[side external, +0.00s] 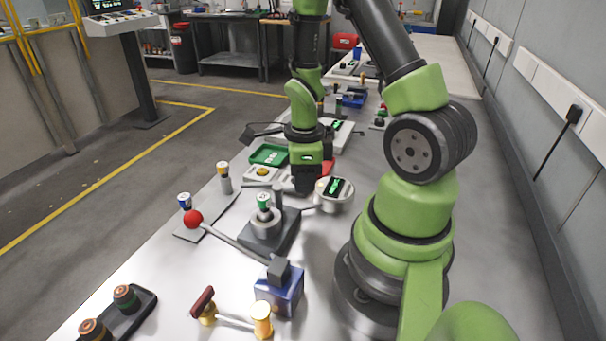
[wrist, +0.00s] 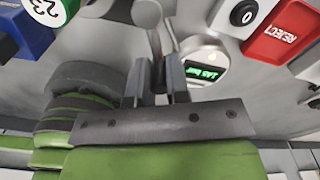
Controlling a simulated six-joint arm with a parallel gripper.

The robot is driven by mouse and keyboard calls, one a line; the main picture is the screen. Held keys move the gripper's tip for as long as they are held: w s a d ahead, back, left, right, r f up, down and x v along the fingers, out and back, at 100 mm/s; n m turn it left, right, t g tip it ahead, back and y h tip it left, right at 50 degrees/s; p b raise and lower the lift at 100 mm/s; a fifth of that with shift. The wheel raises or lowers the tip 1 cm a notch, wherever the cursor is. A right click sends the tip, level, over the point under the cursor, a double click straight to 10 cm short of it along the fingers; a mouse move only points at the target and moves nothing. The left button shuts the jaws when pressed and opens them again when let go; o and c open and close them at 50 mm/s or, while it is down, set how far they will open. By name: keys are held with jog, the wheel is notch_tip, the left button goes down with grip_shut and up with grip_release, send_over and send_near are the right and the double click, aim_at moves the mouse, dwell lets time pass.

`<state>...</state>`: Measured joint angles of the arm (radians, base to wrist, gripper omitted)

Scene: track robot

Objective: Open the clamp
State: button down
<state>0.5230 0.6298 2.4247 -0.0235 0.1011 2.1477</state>
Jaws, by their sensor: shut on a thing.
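The clamp (side external: 268,234) is a dark grey base on the bench with an upright post. A small cylinder with a green and white cap (side external: 264,200) stands on it, and the numbered cap shows at the top left of the wrist view (wrist: 52,8). My gripper (side external: 303,188) points down just behind and right of the clamp. In the wrist view my gripper (wrist: 159,88) is shut on a thin grey handle (wrist: 157,50) between its fingers. It looks like the clamp's handle, but its joint to the clamp is hidden.
A round gauge with a green display (side external: 335,188) stands close right of my gripper. A blue block (side external: 279,290) with a long red-balled lever (side external: 193,218) is in front. A red REJECT tray (wrist: 285,35) lies nearby.

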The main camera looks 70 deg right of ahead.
jog(key=shift+s+a+m, duration=0.1)
jog(key=shift+a+m, duration=0.1)
jog(key=shift+m, duration=0.3)
jog(key=c, duration=1.1)
grip_release()
jog(key=shift+r, duration=0.15)
notch_tip(320, 180, up, 10)
jog(key=shift+f, duration=0.15)
jog(key=s+a+r+n+t+y, duration=0.1)
jog(key=a+r+n, duration=0.5)
jog(key=n, duration=0.8)
jog(key=s+a+r+n+t+y, duration=0.1)
jog(key=s+a+r+n+t, duration=0.2)
jog(key=n, duration=1.1)
jog(key=a+r+t, duration=0.3)
jog(key=a+r, duration=0.1)
jog(key=shift+r, duration=0.15)
